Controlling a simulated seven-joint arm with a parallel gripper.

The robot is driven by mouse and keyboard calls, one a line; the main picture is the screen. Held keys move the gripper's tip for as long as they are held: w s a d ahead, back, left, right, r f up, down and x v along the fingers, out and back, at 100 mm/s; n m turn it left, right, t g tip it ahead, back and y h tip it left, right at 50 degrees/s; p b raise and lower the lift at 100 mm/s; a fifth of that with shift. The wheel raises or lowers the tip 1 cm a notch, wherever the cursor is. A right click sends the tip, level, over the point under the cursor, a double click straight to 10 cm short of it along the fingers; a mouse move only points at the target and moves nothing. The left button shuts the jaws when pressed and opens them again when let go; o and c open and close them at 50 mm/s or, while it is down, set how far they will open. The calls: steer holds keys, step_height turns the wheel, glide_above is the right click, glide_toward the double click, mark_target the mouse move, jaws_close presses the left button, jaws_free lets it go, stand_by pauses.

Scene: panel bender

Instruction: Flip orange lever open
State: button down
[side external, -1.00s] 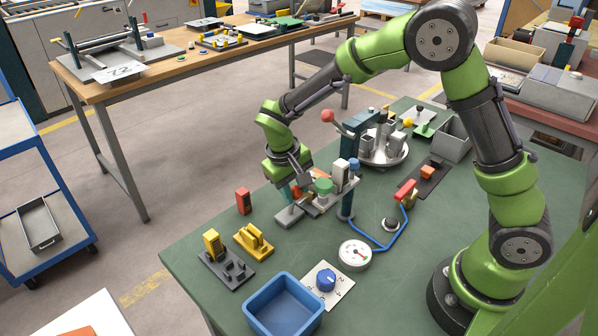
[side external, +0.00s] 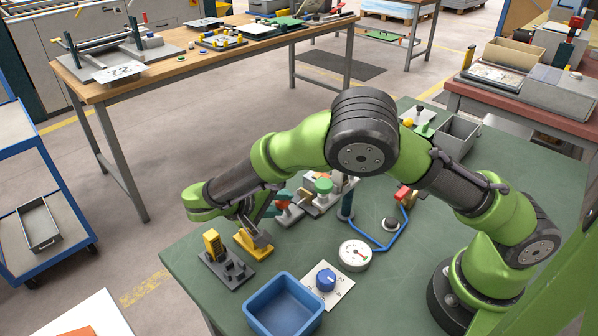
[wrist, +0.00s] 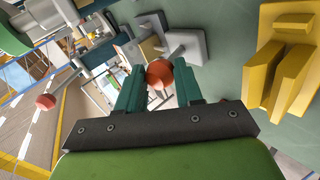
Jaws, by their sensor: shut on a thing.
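The orange lever's round knob (wrist: 159,73) shows in the wrist view between the teal fingertips of my gripper (wrist: 160,87). A grey lever part and grey block base (wrist: 186,42) lie just beyond it. In the side view my gripper (side external: 275,208) reaches in from the left, low over the green bench, beside the grey base (side external: 291,216). A bit of orange (side external: 283,204) shows by the fingers. My gripper is shut on the knob. The lever's exact angle is partly hidden by my arm and fingers.
A yellow fixture (side external: 251,246) stands close in front of my gripper and also shows at right in the wrist view (wrist: 280,62). A blue bin (side external: 284,305), a rotary knob (side external: 326,281) and a gauge (side external: 355,254) are nearer. A red ball knob (wrist: 46,102) shows left in the wrist view.

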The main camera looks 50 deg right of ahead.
steer(key=shift+a, duration=0.15)
stand_by(0.4)
steer(key=c, duration=1)
jaws_free()
steer(key=v, duration=1.7)
steer(key=shift+a+f, duration=0.15)
steer(key=shift+f, duration=0.15)
